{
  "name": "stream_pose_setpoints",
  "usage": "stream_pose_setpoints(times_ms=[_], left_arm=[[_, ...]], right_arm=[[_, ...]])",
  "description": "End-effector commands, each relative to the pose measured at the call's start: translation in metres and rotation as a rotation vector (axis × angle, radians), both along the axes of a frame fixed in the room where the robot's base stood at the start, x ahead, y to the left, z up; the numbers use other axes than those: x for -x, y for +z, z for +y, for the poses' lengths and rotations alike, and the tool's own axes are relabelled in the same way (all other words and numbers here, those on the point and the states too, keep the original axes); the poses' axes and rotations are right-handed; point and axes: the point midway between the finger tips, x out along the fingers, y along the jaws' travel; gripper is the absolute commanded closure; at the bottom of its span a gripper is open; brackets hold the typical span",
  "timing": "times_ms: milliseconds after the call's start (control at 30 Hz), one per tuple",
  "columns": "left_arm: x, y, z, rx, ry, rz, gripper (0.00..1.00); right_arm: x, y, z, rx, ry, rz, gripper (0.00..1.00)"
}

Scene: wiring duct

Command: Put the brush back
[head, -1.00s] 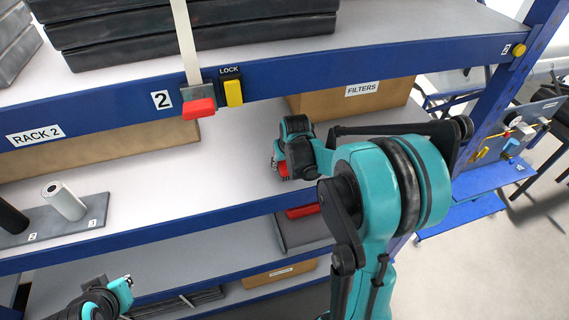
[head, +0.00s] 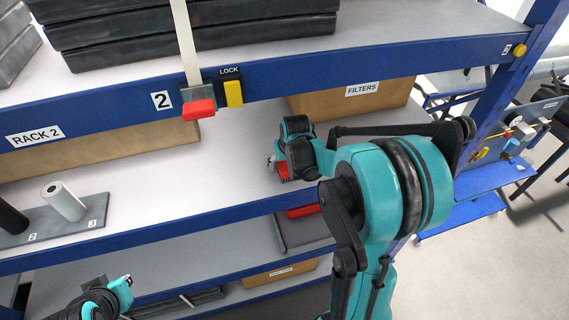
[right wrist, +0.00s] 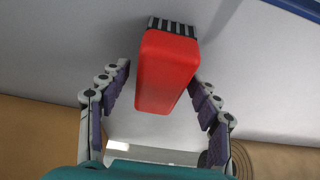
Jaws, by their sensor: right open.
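The brush is a red block with dark and pale striped bristles at one end. In the right wrist view the brush (right wrist: 167,72) lies between the spread fingers of my right gripper (right wrist: 160,100), with gaps showing on both sides. In the head view, part of the red brush (head: 283,172) shows at my right gripper (head: 273,163), over the middle shelf; the arm hides much of it. My right gripper is open around the brush. My left gripper (head: 127,282) is at the lower left, away from the brush; its jaws are too small to judge.
The middle shelf (head: 200,175) is mostly clear. A grey holder (head: 75,220) with a white and a black cylinder stands at its left. A FILTERS box (head: 365,95) is behind my right arm. A blue upper beam (head: 330,72) with a red catch (head: 198,109) runs above.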

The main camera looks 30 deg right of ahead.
Motion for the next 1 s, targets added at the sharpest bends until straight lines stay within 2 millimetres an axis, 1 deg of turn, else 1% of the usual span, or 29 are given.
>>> stream_pose_setpoints(times_ms=[300,400,500,667,767,833,933,1000], left_arm=[[0.000,0.006,0.000,0.000,0.000,0.000,1.00],[0.000,0.007,0.000,0.000,0.000,0.000,1.00],[0.000,0.008,0.000,0.000,0.000,0.000,1.00],[0.000,0.008,0.000,0.000,0.000,0.000,1.00],[0.000,0.008,0.000,0.000,0.000,0.000,1.00],[0.000,0.008,0.000,0.000,0.000,0.000,1.00],[0.000,0.008,0.000,0.000,0.000,0.000,1.00],[0.000,0.008,0.000,0.000,0.000,0.000,1.00]], right_arm=[[0.027,0.064,0.006,0.000,-0.001,0.000,0.37],[0.034,0.081,0.008,0.000,-0.001,0.000,0.37],[0.038,0.094,0.009,-0.001,-0.001,0.001,0.37],[0.044,0.104,0.013,0.001,0.003,-0.003,0.37],[0.054,0.109,0.027,0.005,0.020,-0.016,0.37],[0.068,0.113,0.044,0.010,0.044,-0.036,0.37],[0.099,0.116,0.079,0.018,0.091,-0.080,0.37],[0.120,0.115,0.100,0.023,0.126,-0.114,0.37]])
